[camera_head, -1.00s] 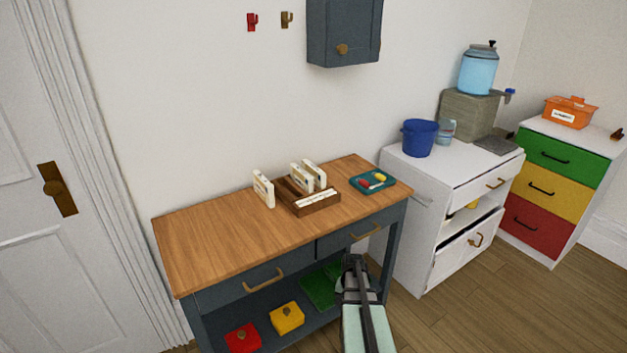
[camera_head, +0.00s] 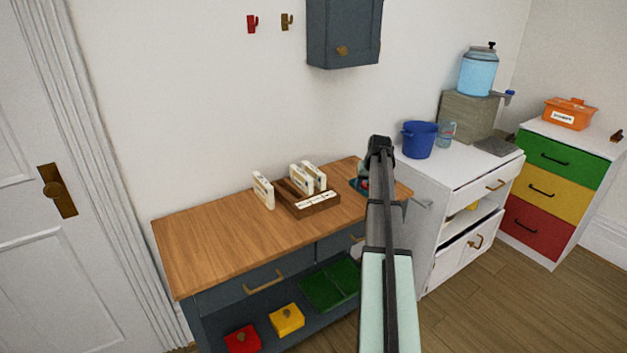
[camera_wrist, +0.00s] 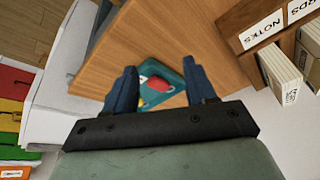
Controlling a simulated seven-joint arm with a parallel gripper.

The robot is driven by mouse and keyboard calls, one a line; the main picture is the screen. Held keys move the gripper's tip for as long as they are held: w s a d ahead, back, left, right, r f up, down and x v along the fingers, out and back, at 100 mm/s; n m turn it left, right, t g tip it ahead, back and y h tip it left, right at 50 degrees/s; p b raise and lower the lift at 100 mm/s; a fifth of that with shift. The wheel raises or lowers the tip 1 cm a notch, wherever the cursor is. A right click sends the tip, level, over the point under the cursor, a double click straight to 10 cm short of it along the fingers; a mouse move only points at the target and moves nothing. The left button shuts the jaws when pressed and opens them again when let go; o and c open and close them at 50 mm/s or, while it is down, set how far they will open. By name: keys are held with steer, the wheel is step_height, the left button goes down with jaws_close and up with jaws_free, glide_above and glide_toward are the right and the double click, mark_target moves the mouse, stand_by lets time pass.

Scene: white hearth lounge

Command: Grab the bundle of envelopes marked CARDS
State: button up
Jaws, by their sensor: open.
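A wooden rack (camera_head: 318,208) with white label strips stands on the wooden-topped table. Two cream envelope bundles (camera_head: 301,178) (camera_head: 315,175) stand upright in it, and another bundle (camera_head: 263,190) stands at its left. In the wrist view, the rack (camera_wrist: 229,22) is at the upper right, its labels reading "NOTES" and, cut off, "RDS". Cream bundles (camera_wrist: 281,76) show beside it; I cannot read which is marked CARDS. My gripper (camera_head: 379,146) is open and empty, right of the rack. In the wrist view, my gripper (camera_wrist: 162,82) points down over a teal tray (camera_wrist: 170,93).
The teal tray (camera_head: 354,187) holds red and yellow items and is partly hidden by my arm. A white cabinet (camera_head: 420,175) with a blue bucket (camera_head: 418,140) stands at the right. A grey wall cabinet (camera_head: 344,30) hangs above. The table's left part is clear.

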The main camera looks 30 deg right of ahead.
mark_target(314, 168)
steer(key=w+a+r+n+y, duration=0.1)
steer(key=w+a+r+n, duration=0.6)
steer(key=w+a+r, duration=0.6)
steer(key=shift+t, duration=0.3)
steer(key=x, duration=0.3)
steer(key=d+x, duration=0.1)
steer(key=x, duration=0.2)
steer(key=w+x, duration=0.1)
steer(key=x, duration=0.3)
steer(key=shift+d+r, duration=0.1)
steer(key=shift+d, duration=0.2)
steer(key=x, duration=0.4)
steer(key=shift+w, duration=0.15)
steer(key=shift+w+f, duration=0.15)
steer(key=shift+f, duration=0.3)
steer(key=shift+f, duration=0.25)
jaws_close()
